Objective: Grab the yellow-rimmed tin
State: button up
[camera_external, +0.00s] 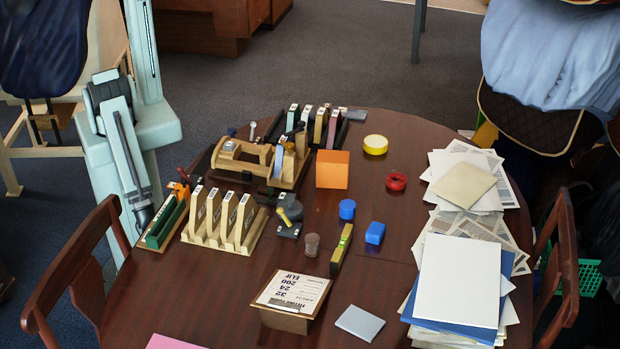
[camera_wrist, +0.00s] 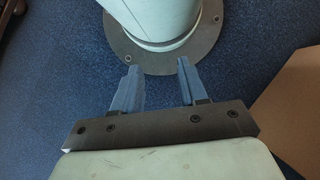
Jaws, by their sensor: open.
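The yellow-rimmed tin (camera_external: 375,144) is a low, round yellow piece near the far edge of the dark wooden table. It stands right of and behind an orange block (camera_external: 332,169), apart from it. A red ring-like round item (camera_external: 396,181) lies in front of it to the right. My gripper (camera_wrist: 158,67) is open and empty in the wrist view, with the floor and my own base beyond its fingers. My arm stands folded at the far left, beyond the table, well away from the tin. The tin is not in the wrist view.
Wooden racks and tools crowd the table's left side, with a slotted rack (camera_external: 222,222) in front. A blue cup (camera_external: 347,209), a blue block (camera_external: 375,233) and a level (camera_external: 341,249) stand mid-table. Paper stacks (camera_external: 457,280) cover the right. Chairs flank the table (camera_external: 215,300).

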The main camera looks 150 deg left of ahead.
dwell(0.4)
jog(key=o, duration=1.1)
